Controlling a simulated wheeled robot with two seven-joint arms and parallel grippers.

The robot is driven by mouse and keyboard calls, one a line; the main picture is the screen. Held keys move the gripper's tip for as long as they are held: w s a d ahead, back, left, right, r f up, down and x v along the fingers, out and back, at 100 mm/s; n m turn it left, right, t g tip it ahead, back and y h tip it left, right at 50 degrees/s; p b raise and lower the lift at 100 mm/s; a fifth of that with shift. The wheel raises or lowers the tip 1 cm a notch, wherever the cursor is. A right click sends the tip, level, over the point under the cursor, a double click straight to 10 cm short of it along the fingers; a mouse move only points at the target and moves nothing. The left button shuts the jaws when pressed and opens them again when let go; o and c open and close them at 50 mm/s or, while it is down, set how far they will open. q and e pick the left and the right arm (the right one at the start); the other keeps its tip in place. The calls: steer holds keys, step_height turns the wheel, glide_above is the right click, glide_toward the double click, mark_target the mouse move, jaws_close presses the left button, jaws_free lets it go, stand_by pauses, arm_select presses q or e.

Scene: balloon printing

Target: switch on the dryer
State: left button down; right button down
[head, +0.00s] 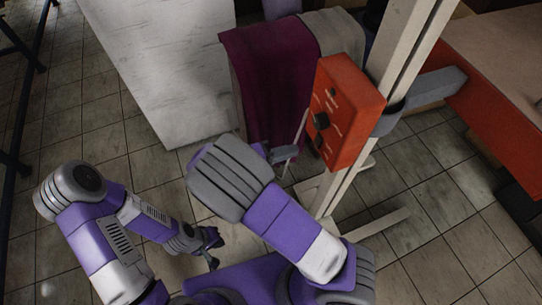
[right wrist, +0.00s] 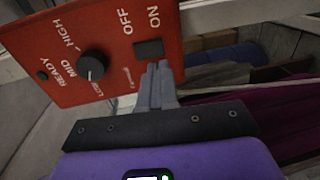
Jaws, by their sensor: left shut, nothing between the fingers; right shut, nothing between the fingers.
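The dryer's red control box (head: 347,112) is fixed to a white post. In the right wrist view the box (right wrist: 120,75) fills the upper left. It carries a black switch (right wrist: 148,49) beside the OFF and ON labels, and a round black knob (right wrist: 92,65) by the LOW, MID and HIGH marks. My right gripper (right wrist: 157,70) is shut and empty, its tips just below the switch; I cannot tell whether they touch. In the head view that gripper is partly hidden by my forearm. My left gripper (head: 212,250) is shut and empty, low on the left, away from the box.
A dark red cloth (head: 262,75) and a grey cloth (head: 330,32) hang behind the box. A white panel (head: 165,60) stands left of them. A red-edged table (head: 490,130) is at the right. The tiled floor is open at the left.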

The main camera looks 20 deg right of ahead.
steer(key=shift+w+d+f+b, duration=0.1)
steer(key=shift+d+b, duration=0.05)
steer(key=shift+d, duration=0.75)
steer(key=shift+w+d+f+b, duration=0.1)
steer(key=shift+d+f+b, duration=0.1)
steer(key=shift+d, duration=0.7)
steer(key=shift+d+f+b, duration=0.1)
steer(key=shift+d+b, duration=0.05)
steer(key=shift+d, duration=0.75)
steer(key=shift+d+f+h+b, duration=0.35)
steer(key=shift+d+h, duration=0.2)
steer(key=shift+h, duration=0.25)
steer(key=s+a+f+p, duration=0.1)
steer(key=a, duration=1.3)
steer(key=shift+a+f+p, duration=0.25)
steer(key=shift+f+p, duration=0.05)
steer(key=shift+f, duration=0.05)
